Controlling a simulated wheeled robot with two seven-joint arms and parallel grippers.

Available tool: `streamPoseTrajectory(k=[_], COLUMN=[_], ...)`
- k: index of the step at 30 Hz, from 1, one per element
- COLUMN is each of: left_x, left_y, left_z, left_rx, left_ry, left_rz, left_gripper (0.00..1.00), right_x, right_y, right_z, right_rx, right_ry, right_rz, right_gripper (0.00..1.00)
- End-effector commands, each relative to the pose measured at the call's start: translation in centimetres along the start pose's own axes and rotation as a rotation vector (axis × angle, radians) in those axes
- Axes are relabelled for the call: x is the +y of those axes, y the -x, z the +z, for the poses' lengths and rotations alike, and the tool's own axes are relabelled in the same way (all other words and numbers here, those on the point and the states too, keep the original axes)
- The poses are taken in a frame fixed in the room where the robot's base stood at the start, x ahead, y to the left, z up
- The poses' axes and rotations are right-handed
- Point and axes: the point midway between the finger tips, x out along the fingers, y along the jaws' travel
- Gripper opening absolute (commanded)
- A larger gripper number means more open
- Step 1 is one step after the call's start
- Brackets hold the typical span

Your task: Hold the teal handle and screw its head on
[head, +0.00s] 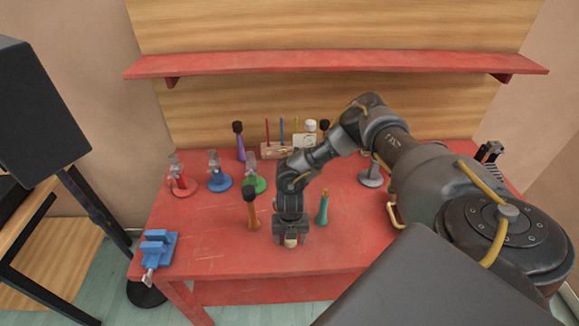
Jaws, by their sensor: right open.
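The teal handle (322,208) stands upright on the red table (215,240), with no dark head visible on its top. My right gripper (291,240) points down just left of the teal handle, apart from it, and is open. A small pale beige piece (291,240) shows low between its fingers; I cannot tell whether they touch it, or whether it is the teal handle's head. My left gripper is not in view.
An orange handle with a dark head (252,208) stands close left of my gripper. Red (182,186), blue (219,182) and green (255,184) stands, a purple handle (240,144) and a grey stand (371,174) are farther back. A blue vise (158,248) sits front left.

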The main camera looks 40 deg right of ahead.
Motion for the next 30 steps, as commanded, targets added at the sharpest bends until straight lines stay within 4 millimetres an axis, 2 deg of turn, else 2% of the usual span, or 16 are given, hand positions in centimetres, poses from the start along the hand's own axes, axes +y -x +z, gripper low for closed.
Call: streamPoseTrajectory(k=[8, 19, 30], left_x=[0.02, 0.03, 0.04], left_y=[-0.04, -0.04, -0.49], left_z=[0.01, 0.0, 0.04], left_rx=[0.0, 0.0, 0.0], left_ry=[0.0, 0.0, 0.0], left_rz=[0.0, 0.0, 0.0], left_gripper=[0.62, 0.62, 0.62], right_x=[0.01, 0.02, 0.07], right_y=[0.0, 0.02, 0.49], right_z=[-0.01, -0.01, -0.01], right_rx=[0.0, 0.0, 0.001], right_ry=[0.0, 0.0, 0.0], right_rz=[0.0, 0.0, 0.001], right_gripper=[0.64, 0.16, 0.15])
